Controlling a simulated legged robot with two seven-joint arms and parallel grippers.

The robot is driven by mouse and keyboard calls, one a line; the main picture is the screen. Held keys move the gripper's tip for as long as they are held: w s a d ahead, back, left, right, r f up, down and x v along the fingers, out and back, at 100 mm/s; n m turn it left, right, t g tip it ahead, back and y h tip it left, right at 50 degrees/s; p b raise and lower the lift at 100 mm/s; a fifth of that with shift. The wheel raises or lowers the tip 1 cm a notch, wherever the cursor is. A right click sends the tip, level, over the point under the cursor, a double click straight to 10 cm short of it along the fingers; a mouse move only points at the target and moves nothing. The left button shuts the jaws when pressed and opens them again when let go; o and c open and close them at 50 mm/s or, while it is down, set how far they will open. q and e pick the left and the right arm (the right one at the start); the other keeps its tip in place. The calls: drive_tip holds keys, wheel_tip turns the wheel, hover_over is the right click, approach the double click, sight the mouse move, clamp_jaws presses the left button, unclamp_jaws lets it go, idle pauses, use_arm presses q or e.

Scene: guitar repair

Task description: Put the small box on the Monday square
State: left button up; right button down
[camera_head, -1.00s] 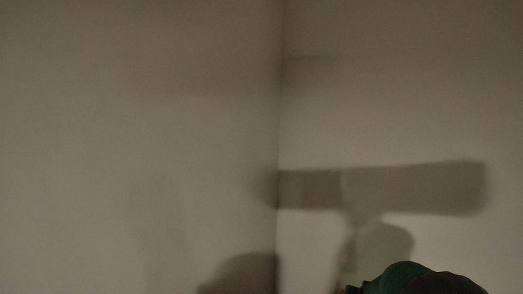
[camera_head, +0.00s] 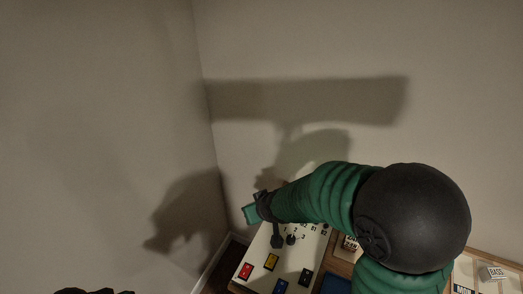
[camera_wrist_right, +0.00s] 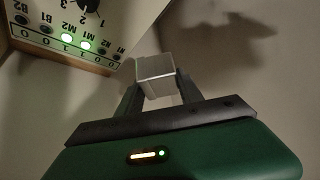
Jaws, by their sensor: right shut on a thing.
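A small pale silvery box (camera_wrist_right: 157,72) is between the two dark fingers of my right gripper (camera_wrist_right: 160,88) in the right wrist view. The fingers touch its sides and it is held off any surface. In the head view my right gripper (camera_head: 258,210) is at the end of the green arm, over the far left part of a white control panel; the box is hard to make out there. My left gripper is not in view.
The white control panel (camera_head: 258,258) carries coloured switches and a dial; it also shows in the wrist view (camera_wrist_right: 60,25) with lit green lamps. Walls (camera_head: 100,100) stand close behind. My right arm hides the middle.

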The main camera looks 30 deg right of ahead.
drive_tip(key=d+f+m+g+h+b, duration=0.1)
drive_tip(key=d+f+m+h, duration=0.15)
drive_tip(key=d, duration=0.75)
drive_tip(key=d+f+m+g+h+b, duration=0.1)
drive_tip(key=d+m, duration=0.3)
drive_tip(key=d, duration=0.6)
drive_tip(key=d+f+m+g+h, duration=0.15)
drive_tip(key=d+m, duration=0.25)
drive_tip(key=d, duration=0.6)
drive_tip(key=shift+t, duration=0.55)
drive_tip(key=f, duration=0.3)
drive_tip(key=f+b, duration=0.1)
drive_tip(key=f, duration=0.3)
drive_tip(key=f+b, duration=0.1)
drive_tip(key=f, duration=0.2)
drive_tip(key=shift+s+a+f, duration=0.1)
drive_tip(key=shift+a+f, duration=0.2)
drive_tip(key=shift+f, duration=0.05)
drive_tip(key=c, duration=0.8)
unclamp_jaws()
drive_tip(key=shift+a, duration=0.1)
drive_tip(key=shift+o, duration=0.2)
